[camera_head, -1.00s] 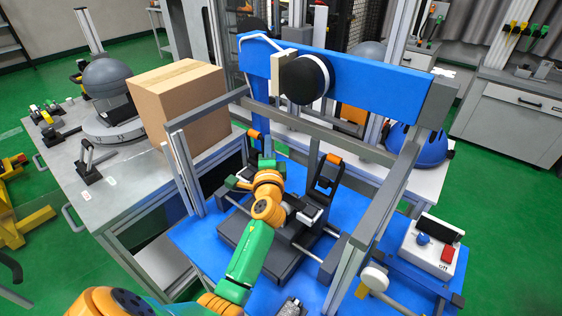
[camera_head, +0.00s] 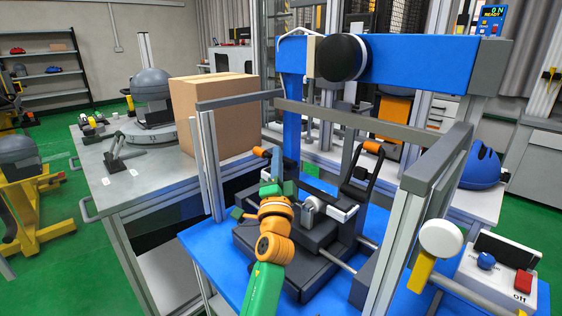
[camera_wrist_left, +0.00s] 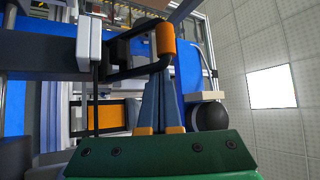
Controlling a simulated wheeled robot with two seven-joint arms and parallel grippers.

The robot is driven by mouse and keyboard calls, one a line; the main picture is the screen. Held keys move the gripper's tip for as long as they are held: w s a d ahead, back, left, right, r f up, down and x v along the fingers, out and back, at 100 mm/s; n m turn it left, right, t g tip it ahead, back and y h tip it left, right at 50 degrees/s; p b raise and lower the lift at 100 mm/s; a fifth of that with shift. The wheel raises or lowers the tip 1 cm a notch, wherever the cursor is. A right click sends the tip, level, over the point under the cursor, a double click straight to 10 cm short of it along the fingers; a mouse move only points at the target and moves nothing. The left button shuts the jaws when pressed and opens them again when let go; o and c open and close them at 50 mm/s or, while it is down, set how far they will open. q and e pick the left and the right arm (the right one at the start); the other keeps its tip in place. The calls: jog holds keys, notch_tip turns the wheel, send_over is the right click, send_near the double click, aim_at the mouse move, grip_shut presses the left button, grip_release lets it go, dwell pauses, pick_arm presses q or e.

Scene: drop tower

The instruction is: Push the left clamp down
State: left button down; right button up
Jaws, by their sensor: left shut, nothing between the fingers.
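The left clamp is dark with an orange grip (camera_head: 261,152), and its lever stands raised at the back left of the dark fixture block. In the left wrist view the orange grip (camera_wrist_left: 165,38) is just beyond the fingertips, with the dark lever bars running off to the left. My left gripper (camera_head: 277,151) is shut and empty, its blue-grey fingers right beside the grip. In the left wrist view the fingertips (camera_wrist_left: 161,76) lie close to the lever bar; I cannot tell whether they touch. The arm hides part of the clamp base. My right gripper is not in view.
A right clamp with an orange grip (camera_head: 373,147) stands raised too. Grey frame posts (camera_head: 209,165) and a grey crossbar (camera_head: 370,124) surround the fixture. A black round headform (camera_head: 341,57) hangs above on a blue beam. A control box (camera_head: 497,272) is at right.

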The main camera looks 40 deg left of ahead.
pick_arm(q)
jog(key=shift+s+f+b, duration=0.3)
jog(key=shift+f+b, duration=0.05)
jog(key=shift+f, duration=0.2)
jog(key=shift+s+f+b, duration=0.25)
jog(key=shift+f+b, duration=0.1)
jog(key=shift+f, duration=0.2)
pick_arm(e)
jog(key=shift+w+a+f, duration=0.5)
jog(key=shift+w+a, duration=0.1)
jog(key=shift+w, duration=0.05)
pick_arm(q)
jog(key=shift+d+f, duration=0.1)
jog(key=shift+f, duration=0.05)
